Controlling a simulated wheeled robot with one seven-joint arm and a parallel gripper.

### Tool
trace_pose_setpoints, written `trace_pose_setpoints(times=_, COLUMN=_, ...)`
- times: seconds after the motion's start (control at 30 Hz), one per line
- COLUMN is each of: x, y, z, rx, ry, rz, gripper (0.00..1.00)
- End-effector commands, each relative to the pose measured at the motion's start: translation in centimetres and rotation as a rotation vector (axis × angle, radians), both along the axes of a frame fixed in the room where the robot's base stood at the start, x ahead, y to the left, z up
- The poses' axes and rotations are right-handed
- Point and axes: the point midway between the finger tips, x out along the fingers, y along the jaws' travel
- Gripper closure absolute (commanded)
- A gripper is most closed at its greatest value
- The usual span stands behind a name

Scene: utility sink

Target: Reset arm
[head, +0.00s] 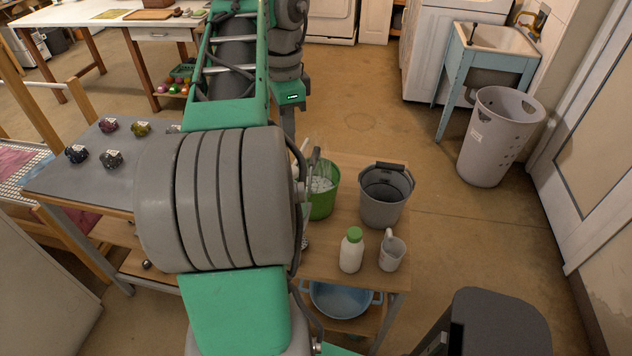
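My arm, green and grey, fills the left and centre of the head view and reaches up past the top edge.
The cart (345,267) bears a green bucket (324,203), grey bucket (381,208), white green-capped bottle (351,254) and grey-white jug (392,254); a blue basin (342,300) sits below. A laundry basket (489,143) stands before the sink (494,38). Floor between is clear.

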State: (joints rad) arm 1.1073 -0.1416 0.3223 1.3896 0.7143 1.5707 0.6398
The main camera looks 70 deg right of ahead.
Motion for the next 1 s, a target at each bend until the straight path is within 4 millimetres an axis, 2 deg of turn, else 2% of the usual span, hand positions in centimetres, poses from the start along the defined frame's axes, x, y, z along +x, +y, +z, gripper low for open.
trace_pose_setpoints(times=0.03, x=0.0, y=0.0, z=0.8, rx=0.001, ry=0.001, rz=0.000, gripper=1.00)
trace_pose_setpoints(times=0.43, x=0.3, y=0.2, z=0.5, rx=-0.002, ry=0.002, rz=0.020, gripper=1.00)
trace_pose_setpoints(times=0.47, x=0.7, y=0.5, z=0.4, rx=-0.006, ry=0.006, rz=0.050, gripper=1.00)
trace_pose_setpoints(times=0.57, x=3.7, y=2.9, z=-0.2, rx=-0.042, ry=0.028, rz=0.285, gripper=1.00)
trace_pose_setpoints(times=0.67, x=8.7, y=7.8, z=-1.7, rx=-0.115, ry=0.050, rz=0.717, gripper=1.00)
trace_pose_setpoints(times=0.7, x=10.8, y=10.5, z=-2.5, rx=-0.150, ry=0.053, rz=0.920, gripper=1.00)
trace_pose_setpoints(times=0.77, x=13.5, y=14.8, z=-3.9, rx=-0.207, ry=0.044, rz=1.220, gripper=1.00)
trace_pose_setpoints(times=0.8, x=14.9, y=17.9, z=-4.9, rx=-0.245, ry=0.032, rz=1.413, gripper=1.00)
trace_pose_setpoints(times=0.87, x=16.4, y=22.7, z=-6.5, rx=-0.298, ry=0.003, rz=1.686, gripper=1.00)
trace_pose_setpoints(times=0.9, x=17.0, y=25.8, z=-7.5, rx=-0.333, ry=-0.021, rz=1.850, gripper=1.00)
trace_pose_setpoints(times=1.0, x=17.2, y=32.3, z=-9.7, rx=-0.402, ry=-0.087, rz=2.177, gripper=1.00)
